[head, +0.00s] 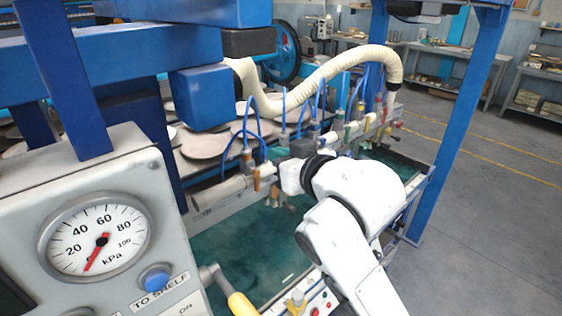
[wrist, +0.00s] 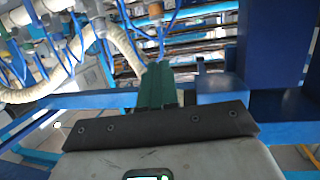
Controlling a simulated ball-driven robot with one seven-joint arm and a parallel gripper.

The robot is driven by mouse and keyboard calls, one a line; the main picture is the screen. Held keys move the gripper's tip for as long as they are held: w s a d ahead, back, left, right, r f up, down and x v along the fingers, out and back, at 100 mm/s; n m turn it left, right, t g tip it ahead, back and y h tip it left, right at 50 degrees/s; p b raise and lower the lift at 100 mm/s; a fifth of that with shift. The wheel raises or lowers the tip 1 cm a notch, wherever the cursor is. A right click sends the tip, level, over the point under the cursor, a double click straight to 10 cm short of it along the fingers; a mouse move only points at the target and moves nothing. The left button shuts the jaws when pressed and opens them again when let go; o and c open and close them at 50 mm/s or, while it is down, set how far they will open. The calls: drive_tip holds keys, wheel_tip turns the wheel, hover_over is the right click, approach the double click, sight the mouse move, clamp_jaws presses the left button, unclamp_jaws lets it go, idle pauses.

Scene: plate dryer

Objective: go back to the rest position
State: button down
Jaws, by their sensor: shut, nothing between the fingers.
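My gripper (wrist: 158,72) shows in the wrist view as two green fingers pressed together beyond a dark bar, with nothing between them. In the head view my white arm reaches from the lower right towards the row of valves and blue hoses. The fingers are hard to make out there against the machine parts. In the wrist view the fingers point towards a blue beam and the racks behind it, and I cannot tell how far off these are.
A gauge panel (head: 150,205) with a blue button (head: 155,278) stands at the left. Round plates (head: 204,146) lie behind the valve row. A thick cream hose (head: 340,66) arches above. A blue post (head: 455,125) rises at the right, with open floor (head: 490,230) beyond it.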

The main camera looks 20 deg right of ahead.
drive_tip(key=s+d+f+m+g+b, duration=0.15)
drive_tip(key=s+f, duration=0.35)
drive_tip(key=f, duration=0.5)
drive_tip(key=s+f+g+h+b, duration=0.1)
drive_tip(key=s+f+g, duration=0.2)
drive_tip(key=s+f, duration=0.45)
drive_tip(key=s+f+m+g+b, duration=0.1)
drive_tip(key=s+f+g, duration=0.25)
drive_tip(key=f, duration=0.85)
drive_tip(key=s+d+f+g+b, duration=0.1)
drive_tip(key=s+d+f+g, duration=0.2)
drive_tip(key=s+f, duration=0.3)
drive_tip(key=s+d+f+g+h+b, duration=0.1)
drive_tip(key=s+d+f+g, duration=0.2)
drive_tip(key=s+f, duration=0.4)
drive_tip(key=s, duration=0.8)
drive_tip(key=shift+s+h, duration=0.3)
drive_tip(key=shift+s, duration=0.05)
drive_tip(key=shift+f, duration=0.1)
